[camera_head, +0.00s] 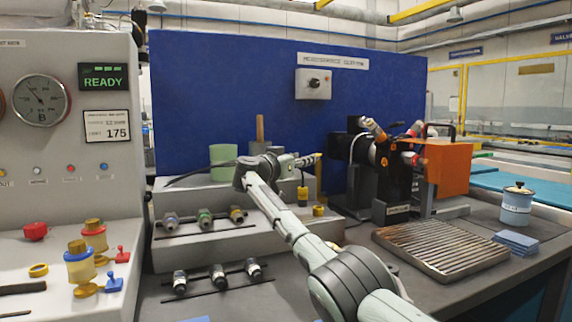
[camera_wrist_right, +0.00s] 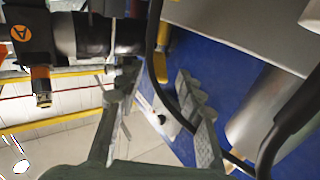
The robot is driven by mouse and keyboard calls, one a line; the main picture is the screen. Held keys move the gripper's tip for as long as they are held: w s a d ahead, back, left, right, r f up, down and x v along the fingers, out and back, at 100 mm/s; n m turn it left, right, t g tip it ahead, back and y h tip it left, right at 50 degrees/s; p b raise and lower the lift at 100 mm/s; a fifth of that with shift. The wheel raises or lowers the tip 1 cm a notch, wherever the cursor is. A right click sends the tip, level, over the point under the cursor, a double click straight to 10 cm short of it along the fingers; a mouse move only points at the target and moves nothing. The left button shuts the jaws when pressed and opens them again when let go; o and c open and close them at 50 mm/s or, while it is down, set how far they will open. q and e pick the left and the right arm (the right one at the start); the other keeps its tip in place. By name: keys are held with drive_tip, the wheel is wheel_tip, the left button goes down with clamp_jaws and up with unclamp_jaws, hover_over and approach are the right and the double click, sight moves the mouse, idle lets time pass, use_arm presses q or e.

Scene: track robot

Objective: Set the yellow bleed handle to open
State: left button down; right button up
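The yellow bleed handle (camera_head: 318,176) appears as a narrow upright yellow bar in front of the blue panel, left of the black machine. In the right wrist view the yellow handle (camera_wrist_right: 162,54) lies just beyond the fingertips, roughly in line with the space between them. My right gripper (camera_head: 312,159) reaches across from the lower right, its fingertips at the handle's top end in the head view. In the wrist view the right gripper (camera_wrist_right: 158,76) has its fingers spread apart with nothing held. Contact with the handle cannot be told. My left gripper is out of view.
The black and orange machine (camera_head: 446,168) stands right of the gripper. A slatted tray (camera_head: 442,248) and a pale blue canister (camera_head: 516,207) are further right. Fittings (camera_head: 204,218) sit on a stepped rack at left. A dark cable (camera_wrist_right: 158,62) crosses the wrist view near the fingers.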

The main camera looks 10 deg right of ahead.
drive_tip(key=v, duration=1)
